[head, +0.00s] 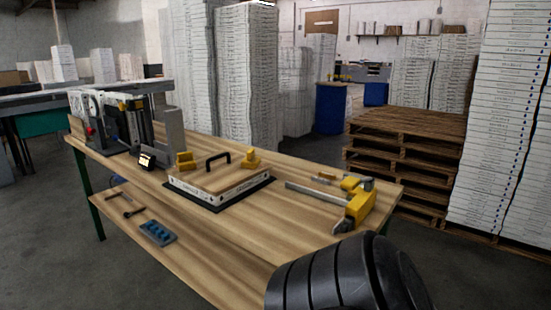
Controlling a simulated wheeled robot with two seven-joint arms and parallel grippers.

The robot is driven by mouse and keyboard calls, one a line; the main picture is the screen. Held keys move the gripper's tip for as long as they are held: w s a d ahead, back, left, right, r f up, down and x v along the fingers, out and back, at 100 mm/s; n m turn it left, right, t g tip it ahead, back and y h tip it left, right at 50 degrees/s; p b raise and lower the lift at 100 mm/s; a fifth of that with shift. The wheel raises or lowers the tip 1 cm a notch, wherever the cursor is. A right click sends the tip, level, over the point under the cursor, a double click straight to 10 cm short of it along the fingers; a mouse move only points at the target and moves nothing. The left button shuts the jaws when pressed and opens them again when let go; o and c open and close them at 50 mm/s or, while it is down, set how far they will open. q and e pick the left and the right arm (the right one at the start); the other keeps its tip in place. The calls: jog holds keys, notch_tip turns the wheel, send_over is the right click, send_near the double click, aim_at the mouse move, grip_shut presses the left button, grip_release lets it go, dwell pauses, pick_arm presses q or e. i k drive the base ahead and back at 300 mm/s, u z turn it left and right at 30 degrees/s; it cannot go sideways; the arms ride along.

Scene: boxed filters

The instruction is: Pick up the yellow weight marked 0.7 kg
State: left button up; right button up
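Two small yellow blocks that look like weights rest on a wooden board (212,178) on the workbench. The left yellow weight (183,161) sits at the board's far left corner. The right yellow weight (251,159) sits near its far right corner. Any markings are too small to read, so I cannot tell which is 0.7 kg. A black ribbed part of my own arm fills the bottom right of the head view. Neither of my grippers is in view.
The board has a black handle (217,160) and lies on a white box on a dark mat. A yellow clamp (353,204) lies at the right of the workbench (245,240). A machine (128,115) stands at left. Tools and a blue tray (158,232) lie front left. Pallets (405,145) stand behind.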

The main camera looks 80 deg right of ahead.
aim_at(185, 162)
jog(key=z, duration=1.35)
jog(key=i, duration=0.35)
